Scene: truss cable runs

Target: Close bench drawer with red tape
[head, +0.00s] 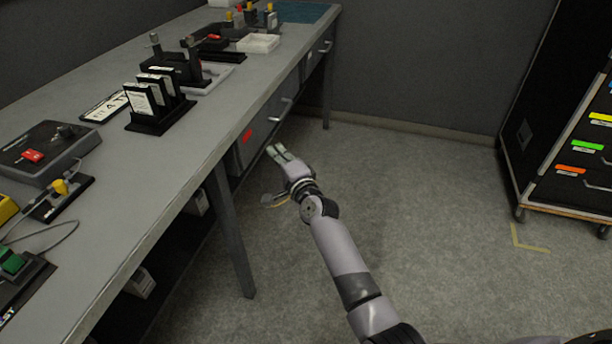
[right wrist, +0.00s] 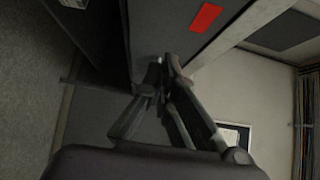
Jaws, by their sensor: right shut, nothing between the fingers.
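The bench drawer (head: 258,128) has a dark grey front with a strip of red tape (head: 247,135), and it sits under the benchtop. A pale bar handle shows on the bench front beside it. How far the drawer stands out is hard to tell. My right gripper (head: 276,151) is shut and empty, just in front of and below the drawer front. In the right wrist view the shut fingers (right wrist: 162,72) point at the dark panel, close to its edge, with the red tape (right wrist: 206,17) up and to the right. Contact cannot be told. My left gripper is not in view.
The grey workbench (head: 190,130) runs along the left, with devices and card holders on top. A bench leg (head: 232,235) stands near my right arm. A black cabinet with coloured labels (head: 575,150) stands at the right. The floor between is clear.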

